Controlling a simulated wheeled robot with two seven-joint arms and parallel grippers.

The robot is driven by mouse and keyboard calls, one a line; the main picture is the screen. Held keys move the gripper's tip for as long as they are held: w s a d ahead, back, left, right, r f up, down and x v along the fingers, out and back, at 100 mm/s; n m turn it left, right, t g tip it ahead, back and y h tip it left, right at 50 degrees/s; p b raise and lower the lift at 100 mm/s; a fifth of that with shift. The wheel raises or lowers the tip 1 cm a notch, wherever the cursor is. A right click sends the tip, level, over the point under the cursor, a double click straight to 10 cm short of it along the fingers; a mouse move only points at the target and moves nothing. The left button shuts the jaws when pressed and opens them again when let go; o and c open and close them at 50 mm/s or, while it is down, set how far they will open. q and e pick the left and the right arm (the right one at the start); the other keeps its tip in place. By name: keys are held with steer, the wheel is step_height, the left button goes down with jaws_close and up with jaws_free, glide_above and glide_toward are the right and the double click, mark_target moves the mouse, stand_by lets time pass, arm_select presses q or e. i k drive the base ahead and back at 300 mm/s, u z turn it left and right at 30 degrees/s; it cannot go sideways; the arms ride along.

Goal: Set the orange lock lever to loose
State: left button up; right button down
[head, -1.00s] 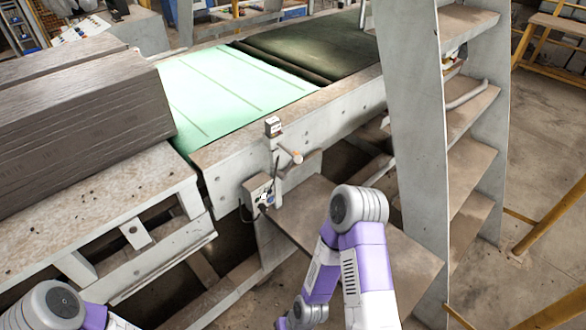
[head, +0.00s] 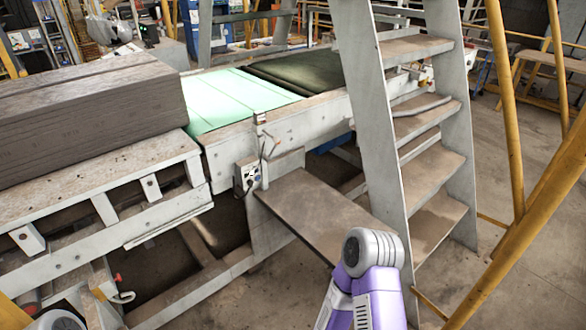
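A small lever (head: 271,147) with a faint orange-brown tip stands at the side of the conveyor frame, just above a grey control box (head: 248,176). It is too small here to tell its exact setting, or to be sure that it is the orange lock lever. My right arm shows at the lower middle and a bit of my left arm at the bottom left edge. Neither gripper is in view, and both arms' visible parts are apart from the lever.
A conveyor with a pale green belt (head: 235,100) runs behind the lever. Stacked grey boards (head: 90,120) lie at left. A brown plate (head: 320,212) juts out below the box. A grey ladder (head: 370,110) and yellow rails (head: 540,220) stand at right. A red knob (head: 118,278) shows lower left.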

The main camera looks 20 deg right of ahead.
mark_target(267, 159)
steer(key=z, duration=0.55)
steer(key=i, duration=1.7)
steer(key=u, duration=0.6)
